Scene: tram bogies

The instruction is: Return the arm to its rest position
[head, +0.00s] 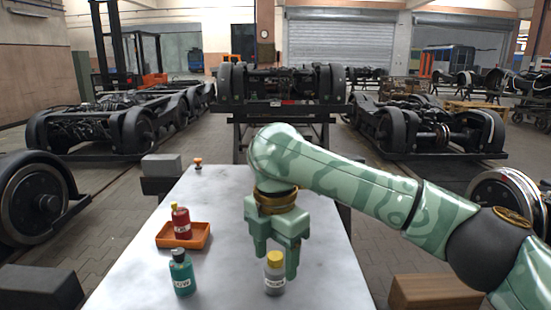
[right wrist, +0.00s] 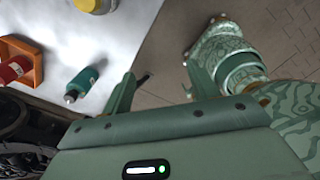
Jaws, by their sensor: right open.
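My right gripper (head: 276,258) hangs over the white table, pointing down, with its two fingers apart. In the right wrist view its fingers (right wrist: 161,72) are spread with nothing between them. A grey bottle with a yellow cap (head: 275,282) stands upright close by the fingers in the head view. In the right wrist view the yellow-capped bottle (right wrist: 92,5) lies outside the fingers, at the top left edge. My left gripper is not in view.
A teal bottle (head: 182,277) stands near the table's front left. A red bottle (head: 182,225) stands in an orange tray (head: 207,236) behind it. A small orange-topped item (head: 198,164) is at the far left edge. The table's (head: 225,205) middle is clear; tram bogies (head: 430,125) surround it.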

